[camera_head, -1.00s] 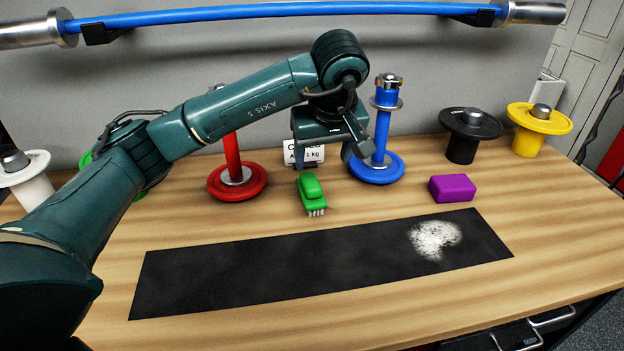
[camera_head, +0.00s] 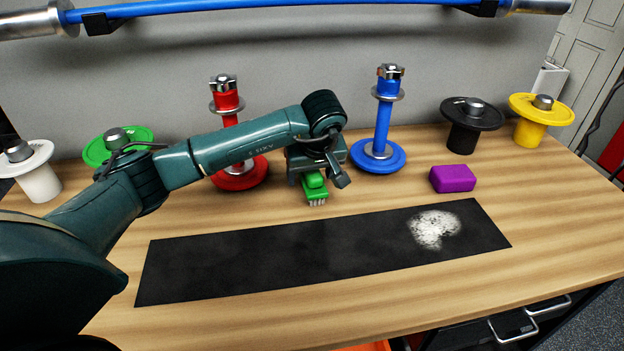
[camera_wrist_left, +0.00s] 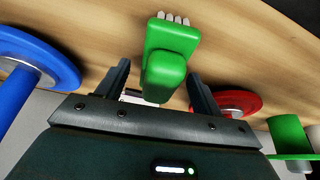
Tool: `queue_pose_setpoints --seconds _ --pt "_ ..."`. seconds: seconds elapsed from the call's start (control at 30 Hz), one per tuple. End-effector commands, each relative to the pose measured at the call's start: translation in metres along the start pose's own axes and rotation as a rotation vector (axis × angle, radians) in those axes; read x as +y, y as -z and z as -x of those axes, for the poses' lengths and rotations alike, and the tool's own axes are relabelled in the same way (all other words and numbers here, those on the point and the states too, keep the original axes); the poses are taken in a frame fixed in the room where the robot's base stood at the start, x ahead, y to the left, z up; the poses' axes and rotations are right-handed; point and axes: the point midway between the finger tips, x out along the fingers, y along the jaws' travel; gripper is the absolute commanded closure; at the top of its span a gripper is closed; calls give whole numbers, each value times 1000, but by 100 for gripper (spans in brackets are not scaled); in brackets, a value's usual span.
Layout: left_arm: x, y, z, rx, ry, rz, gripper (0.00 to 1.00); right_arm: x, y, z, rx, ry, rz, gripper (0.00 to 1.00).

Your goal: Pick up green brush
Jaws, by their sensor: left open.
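The green brush (camera_head: 314,190) lies on the wooden table behind the black mat, its pale bristles at the end toward the mat. My left gripper (camera_head: 318,178) is above and around the back of the brush, partly hiding it. In the left wrist view the green brush (camera_wrist_left: 168,60) stands between the two open fingers of my left gripper (camera_wrist_left: 158,85), with visible gaps on both sides. I cannot tell whether anything touches it. My right gripper is not in view.
A red stand (camera_head: 240,177) is just left of the gripper and a blue stand (camera_head: 378,155) to its right. A purple block (camera_head: 453,178) lies farther right. The black mat (camera_head: 270,262) bears white powder (camera_head: 434,229). The table front is clear.

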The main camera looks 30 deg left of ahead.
Motion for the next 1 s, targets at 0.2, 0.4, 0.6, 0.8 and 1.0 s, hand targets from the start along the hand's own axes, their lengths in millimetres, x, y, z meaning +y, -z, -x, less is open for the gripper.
queue_pose_setpoints --seconds 0.2,0.4,0.6,0.8,1.0 --pt "0 0 -5 1 -2 -1 34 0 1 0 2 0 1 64" --pt "0 0 -5 1 -1 -1 43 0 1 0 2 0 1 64" --pt "0 0 -5 1 -1 -1 60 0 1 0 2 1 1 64" --pt "0 0 -5 1 -1 -1 76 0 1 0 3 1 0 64" --pt "0 0 -4 1 -2 0 84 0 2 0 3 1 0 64"
